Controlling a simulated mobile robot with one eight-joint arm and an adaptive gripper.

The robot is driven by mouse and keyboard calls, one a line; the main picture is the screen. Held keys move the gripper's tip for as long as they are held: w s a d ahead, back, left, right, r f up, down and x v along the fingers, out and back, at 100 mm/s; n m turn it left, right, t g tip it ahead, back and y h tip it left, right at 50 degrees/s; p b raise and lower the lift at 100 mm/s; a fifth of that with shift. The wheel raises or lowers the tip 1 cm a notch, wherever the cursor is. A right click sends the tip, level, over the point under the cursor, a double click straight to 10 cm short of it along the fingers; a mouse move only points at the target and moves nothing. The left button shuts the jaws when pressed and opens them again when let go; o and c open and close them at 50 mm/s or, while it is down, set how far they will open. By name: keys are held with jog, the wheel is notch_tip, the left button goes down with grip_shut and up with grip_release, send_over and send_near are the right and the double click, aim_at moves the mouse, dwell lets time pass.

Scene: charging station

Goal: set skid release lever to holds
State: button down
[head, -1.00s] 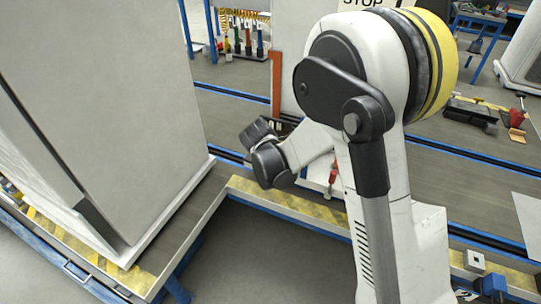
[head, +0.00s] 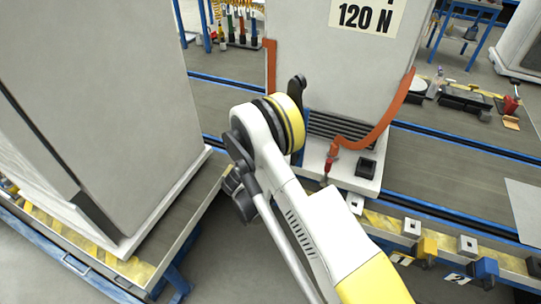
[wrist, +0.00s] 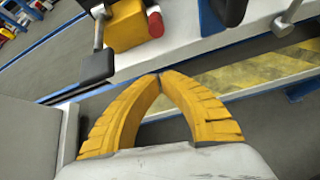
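My gripper's two yellow fingers (wrist: 160,82) show in the wrist view, tips together, with nothing visible between them. Beyond the tips, to the upper left, a metal rod with a black paddle end (wrist: 97,66) hangs beside a yellow block (wrist: 126,28) with a red knob (wrist: 155,24). The paddle is apart from my fingers. In the head view a yellow block (head: 427,246) and a blue block (head: 484,268) sit on the front rail. I cannot tell for certain which part is the skid release lever. My gripper is out of the head view.
A white cabinet (head: 362,65) marked "120 N" stands behind the rail, with an orange strip (head: 400,105) and a red-handled part (head: 331,160) at its base. A large grey cabinet (head: 100,110) stands at left. The rail (head: 385,222) edges the front.

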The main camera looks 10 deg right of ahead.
jog(key=b+x, duration=0.4)
jog(key=x, duration=0.6)
jog(key=shift+w+d+r+b, duration=0.1)
jog(key=shift+d+r+b, duration=0.15)
jog(key=shift+r, duration=0.4)
jog(key=shift+w+d+r+b, duration=0.1)
jog(key=shift+d+r+b, duration=0.1)
jog(key=shift+r, duration=0.4)
jog(key=shift+w+d+r+b, duration=0.15)
jog(key=shift+d+r, duration=0.1)
jog(key=shift+r, duration=0.4)
jog(key=shift+s, duration=0.1)
